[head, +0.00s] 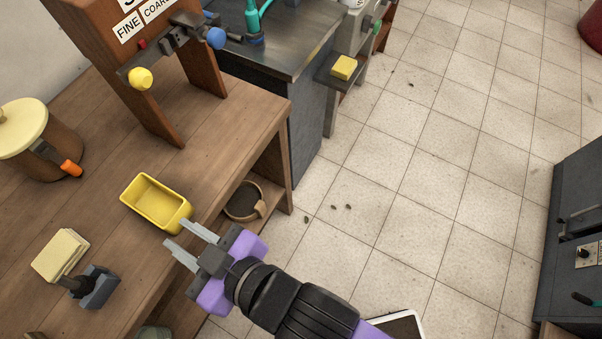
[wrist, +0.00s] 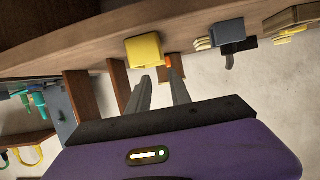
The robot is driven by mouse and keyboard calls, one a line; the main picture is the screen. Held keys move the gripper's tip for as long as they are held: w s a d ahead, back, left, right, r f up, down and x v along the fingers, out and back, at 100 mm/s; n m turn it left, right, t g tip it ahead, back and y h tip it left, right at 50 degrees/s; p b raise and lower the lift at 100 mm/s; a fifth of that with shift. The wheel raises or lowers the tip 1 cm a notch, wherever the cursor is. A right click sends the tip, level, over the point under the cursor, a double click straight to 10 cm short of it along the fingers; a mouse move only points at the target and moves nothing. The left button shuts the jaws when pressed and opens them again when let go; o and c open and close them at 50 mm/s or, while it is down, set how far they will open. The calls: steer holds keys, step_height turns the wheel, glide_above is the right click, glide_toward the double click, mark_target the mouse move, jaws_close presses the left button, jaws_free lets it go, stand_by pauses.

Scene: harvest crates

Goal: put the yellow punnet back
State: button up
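The yellow punnet (head: 158,203) is an open, empty rectangular tub standing upright on the wooden bench near its front edge. It also shows in the wrist view (wrist: 144,50), just beyond my fingertips. My gripper (head: 181,242) has its two grey fingers apart with nothing between them. The fingertips are beside the punnet's near end, just off the bench edge, and I cannot tell whether they touch it.
On the wooden bench (head: 95,130) stand a lidded pot (head: 40,145), a cream block stack (head: 60,255) with a grey-blue holder (head: 97,289), and a sorting frame (head: 120,70) with coloured knobs. A round basket (head: 243,203) sits on the lower shelf. The tiled floor (head: 430,180) at right is mostly clear.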

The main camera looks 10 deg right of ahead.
steer(key=s+d+f+m+t+h, duration=0.1)
steer(key=d+f+m+t+h, duration=0.15)
steer(key=d, duration=0.75)
steer(key=s+d+f+m+t+h, duration=0.1)
steer(key=d+f+m+h, duration=0.15)
steer(key=d, duration=0.75)
steer(key=s+d+r+m+t+h, duration=0.2)
steer(key=s+d+r+m+h, duration=0.1)
steer(key=s+d, duration=0.9)
steer(key=d+m+h, duration=0.1)
steer(key=d+h, duration=0.1)
steer(key=shift+s+d+r+m+h, duration=0.15)
steer(key=shift+s+d+m+h, duration=0.15)
steer(key=shift+m, duration=0.1)
